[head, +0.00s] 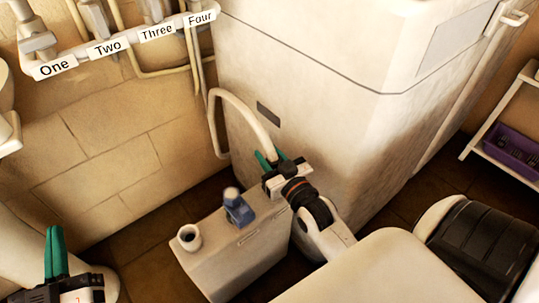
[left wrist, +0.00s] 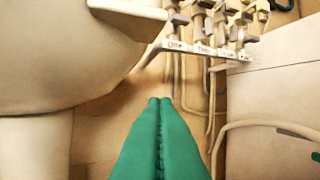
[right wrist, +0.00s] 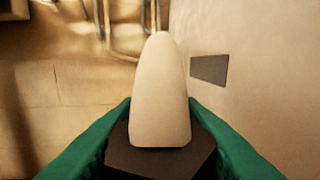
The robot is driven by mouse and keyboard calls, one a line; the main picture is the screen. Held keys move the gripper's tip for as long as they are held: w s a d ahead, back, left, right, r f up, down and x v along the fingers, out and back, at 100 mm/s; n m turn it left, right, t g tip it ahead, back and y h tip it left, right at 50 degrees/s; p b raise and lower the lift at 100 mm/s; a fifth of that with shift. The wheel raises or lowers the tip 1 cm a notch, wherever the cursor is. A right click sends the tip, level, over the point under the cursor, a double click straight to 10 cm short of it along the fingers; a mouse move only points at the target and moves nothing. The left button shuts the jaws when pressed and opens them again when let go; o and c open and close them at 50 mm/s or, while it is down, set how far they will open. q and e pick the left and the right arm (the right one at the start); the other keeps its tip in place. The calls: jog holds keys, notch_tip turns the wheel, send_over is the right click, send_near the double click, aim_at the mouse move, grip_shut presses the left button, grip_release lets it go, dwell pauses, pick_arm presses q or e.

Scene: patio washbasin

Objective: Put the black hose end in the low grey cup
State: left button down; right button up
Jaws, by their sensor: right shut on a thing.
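The black hose end (right wrist: 158,160) is between the green fingers of my right gripper (head: 270,157), which is shut on it. The pale hose runs out beyond it in the right wrist view (right wrist: 160,85). In the head view the fingers mostly hide the black end, and the hose (head: 238,105) arches up to the left. A low, pale grey cup (head: 189,238) with a dark round opening stands on the low pale box, left of and nearer than my right gripper. My left gripper (head: 54,232) is shut and empty at the lower left; its fingers also show in the left wrist view (left wrist: 160,102).
The low box (head: 250,262) also carries a blue-grey fitting (head: 238,210) with a round knob, between the cup and my right gripper. A big pale cabinet (head: 300,110) stands behind. Labelled taps (head: 108,47) line the wall. A shelf with a purple tray (head: 512,150) is far right.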

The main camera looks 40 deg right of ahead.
pick_arm(q)
jog(key=shift+r, duration=0.1)
dwell(0.3)
jog(key=shift+w+a+f+g+p, duration=0.15)
jog(key=shift+f+g+p, duration=0.25)
jog(key=shift+f+g, duration=0.7)
jog(key=shift+f, duration=0.4)
jog(key=shift+r+t, duration=0.45)
jog(key=shift+t, duration=0.05)
pick_arm(e)
jog(key=shift+f, duration=0.35)
pick_arm(q)
jog(key=shift+r, duration=0.25)
pick_arm(e)
jog(key=shift+f, duration=0.15)
pick_arm(q)
jog(key=shift+r+b, duration=0.1)
jog(key=shift+b, duration=0.2)
jog(key=shift+r+t, duration=0.1)
jog(key=shift+t, duration=0.2)
pick_arm(e)
jog(key=o, duration=0.8)
jog(key=shift+c, duration=0.2)
